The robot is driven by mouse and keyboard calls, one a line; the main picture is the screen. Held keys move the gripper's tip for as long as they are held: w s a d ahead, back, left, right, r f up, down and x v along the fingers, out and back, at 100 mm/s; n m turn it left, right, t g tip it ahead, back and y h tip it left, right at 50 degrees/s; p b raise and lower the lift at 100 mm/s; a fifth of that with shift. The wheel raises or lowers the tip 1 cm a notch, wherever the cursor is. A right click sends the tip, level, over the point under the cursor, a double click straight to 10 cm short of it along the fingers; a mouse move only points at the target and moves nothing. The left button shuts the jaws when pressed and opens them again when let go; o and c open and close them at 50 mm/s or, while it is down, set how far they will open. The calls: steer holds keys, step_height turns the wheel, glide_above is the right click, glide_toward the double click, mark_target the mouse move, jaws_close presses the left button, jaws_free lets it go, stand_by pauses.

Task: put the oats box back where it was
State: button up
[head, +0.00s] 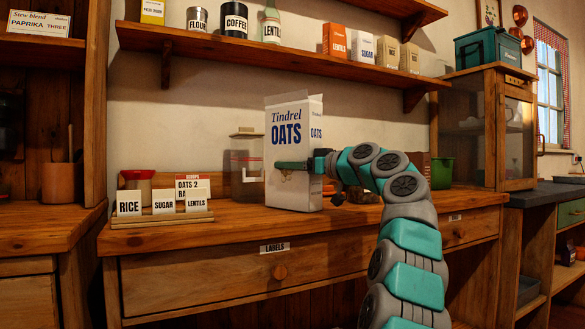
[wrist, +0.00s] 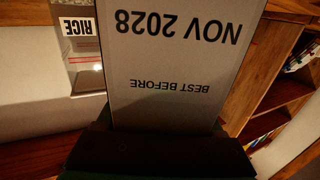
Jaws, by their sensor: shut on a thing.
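The oats box (head: 284,135), a tall white carton with blue "Tindrel OATS" lettering, stands upright at the counter in the head view. My gripper (head: 308,165) is shut on it at mid height. I cannot tell whether the box's base touches the counter (head: 350,222) or is just above it. In the wrist view the box (wrist: 180,65) fills the middle, showing "NOV 2028" and "BEST BEFORE" upside down. The dark gripper (wrist: 160,150) crosses the bottom of that view against the box.
The wall shelf (head: 215,45) holds tins, a bottle (head: 271,25) and an orange lentils box (head: 336,40), with a bare stretch between the last two. A clear canister (head: 246,165) stands left of the oats box. A card rack (head: 160,220) sits further left, a green pot (head: 441,173) right.

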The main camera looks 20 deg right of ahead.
steer(key=shift+f, duration=0.2)
steer(key=o, duration=1.5)
steer(key=b+v, duration=0.1)
steer(key=v, duration=1.1)
steer(key=shift+r+b, duration=0.2)
steer(key=shift+b, duration=0.1)
